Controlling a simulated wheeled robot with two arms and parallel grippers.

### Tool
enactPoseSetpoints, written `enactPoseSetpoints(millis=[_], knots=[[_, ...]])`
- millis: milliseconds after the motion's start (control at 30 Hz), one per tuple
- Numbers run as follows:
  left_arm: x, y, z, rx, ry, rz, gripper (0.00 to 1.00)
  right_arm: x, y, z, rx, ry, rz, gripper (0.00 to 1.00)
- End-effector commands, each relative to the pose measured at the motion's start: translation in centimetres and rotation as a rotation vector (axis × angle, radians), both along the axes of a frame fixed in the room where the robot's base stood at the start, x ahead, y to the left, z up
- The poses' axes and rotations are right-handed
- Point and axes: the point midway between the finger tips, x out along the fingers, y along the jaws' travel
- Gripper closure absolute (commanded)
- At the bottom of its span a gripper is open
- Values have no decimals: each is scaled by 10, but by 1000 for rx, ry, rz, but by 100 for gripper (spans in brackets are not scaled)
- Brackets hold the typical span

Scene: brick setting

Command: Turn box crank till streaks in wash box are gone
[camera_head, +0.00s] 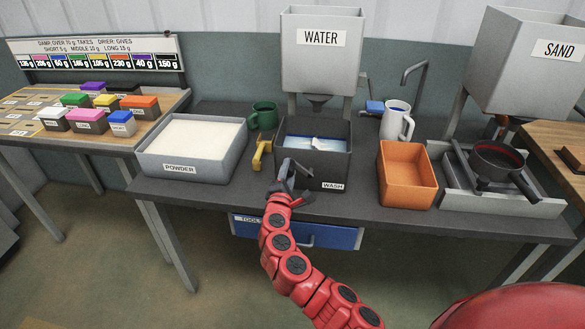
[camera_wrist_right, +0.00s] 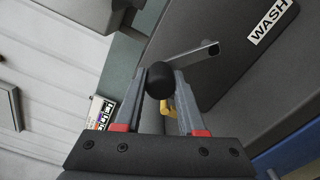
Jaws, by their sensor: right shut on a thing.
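The dark wash box (camera_head: 322,169) stands at the middle of the bench, under the water hopper. Inside it I see blue liquid with a pale, whitish patch (camera_head: 316,142); whether this is streaks or foam I cannot tell. In the wrist view the box's crank (camera_wrist_right: 203,52) is a grey arm ending in a black ball knob (camera_wrist_right: 160,80). My right gripper (camera_head: 284,172) is at the front left of the box, shut on the knob; it also shows in the wrist view (camera_wrist_right: 159,85). The knob is mostly hidden in the head view. My left gripper is not in view.
A grey powder tray (camera_head: 184,171), a yellow object (camera_head: 261,154) and a green mug (camera_head: 264,115) are left of the box. An orange bin (camera_head: 406,174), white jug (camera_head: 397,121) and dark pan (camera_head: 496,161) are right. The water hopper (camera_head: 321,60) hangs above.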

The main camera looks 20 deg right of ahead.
Motion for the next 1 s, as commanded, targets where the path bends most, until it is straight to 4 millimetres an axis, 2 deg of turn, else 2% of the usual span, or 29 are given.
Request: enactPoseSetpoints(millis=[300, 767, 800, 933, 1000], knots=[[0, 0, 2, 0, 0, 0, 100, 2, 5, -6, -73, 47, 3, 100], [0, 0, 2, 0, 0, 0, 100, 2, 5, -7, -80, 51, 2, 100], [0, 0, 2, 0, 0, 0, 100, 2, 5, -7, -79, 52, 2, 54], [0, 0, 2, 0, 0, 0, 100, 2, 4, -7, -80, 51, 2, 31], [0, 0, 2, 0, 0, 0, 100, 2, 4, -7, -81, 51, 1, 31]])
